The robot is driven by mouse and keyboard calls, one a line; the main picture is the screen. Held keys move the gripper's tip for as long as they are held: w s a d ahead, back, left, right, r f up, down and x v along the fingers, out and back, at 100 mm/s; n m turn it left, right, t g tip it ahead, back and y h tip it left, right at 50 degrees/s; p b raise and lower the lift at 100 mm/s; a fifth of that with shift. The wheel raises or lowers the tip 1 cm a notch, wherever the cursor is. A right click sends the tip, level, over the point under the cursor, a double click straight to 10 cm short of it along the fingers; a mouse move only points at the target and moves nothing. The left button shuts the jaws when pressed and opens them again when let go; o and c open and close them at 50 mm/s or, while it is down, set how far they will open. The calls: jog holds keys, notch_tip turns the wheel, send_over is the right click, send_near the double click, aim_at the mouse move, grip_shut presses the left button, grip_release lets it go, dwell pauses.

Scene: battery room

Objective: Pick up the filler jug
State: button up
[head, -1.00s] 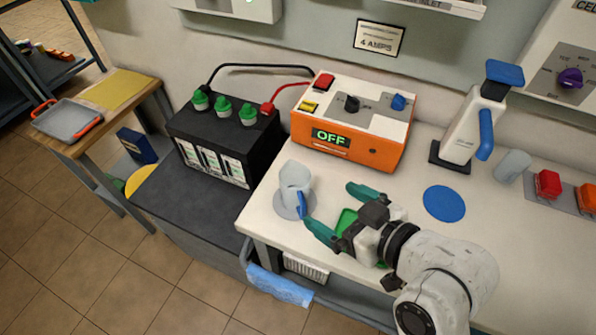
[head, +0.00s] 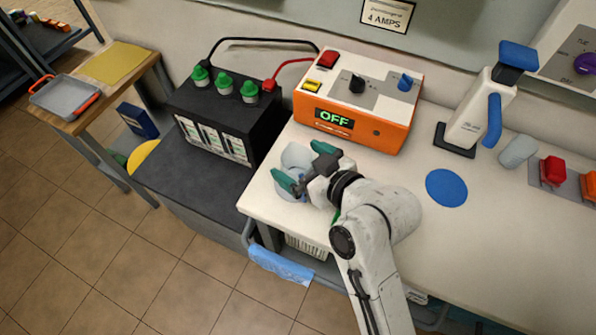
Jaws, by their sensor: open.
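I cannot tell whether the fingers touch the jug.
An orange charger (head: 352,112) reading OFF stands close behind my gripper. A black battery (head: 223,122) with green caps stands to the left. A blue disc (head: 446,187) lies on the bench, with a white-and-blue device (head: 480,112) behind it. A blue cloth (head: 279,266) hangs below the front edge.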

jog(key=shift+x, duration=0.75)
jog(key=c, duration=1.4)
jog(key=shift+r, duration=0.25)
jog(key=shift+c, duration=0.2)
